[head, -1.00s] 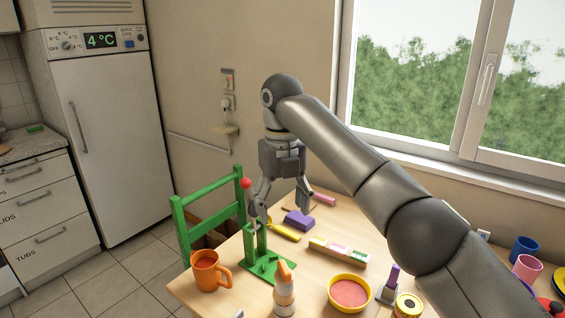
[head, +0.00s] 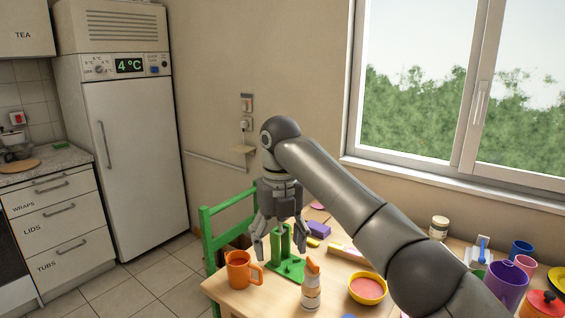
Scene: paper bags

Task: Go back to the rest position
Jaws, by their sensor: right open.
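My right gripper (head: 281,246) is open, fingers pointing down, over the left part of the wooden table. Its fingers show on either side of the upright part of a green stand (head: 287,266). I cannot tell whether they touch it. Nothing shows held in the fingers. My right arm stretches from the lower right across the picture to this gripper and hides part of the table. My left gripper is not in view.
An orange mug (head: 239,270), a spray bottle (head: 311,290) and a yellow bowl (head: 367,289) stand near the gripper. A purple block (head: 318,229) lies behind. A green chair (head: 209,240) stands left. A purple container (head: 506,284) and blue mug (head: 521,250) stand right.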

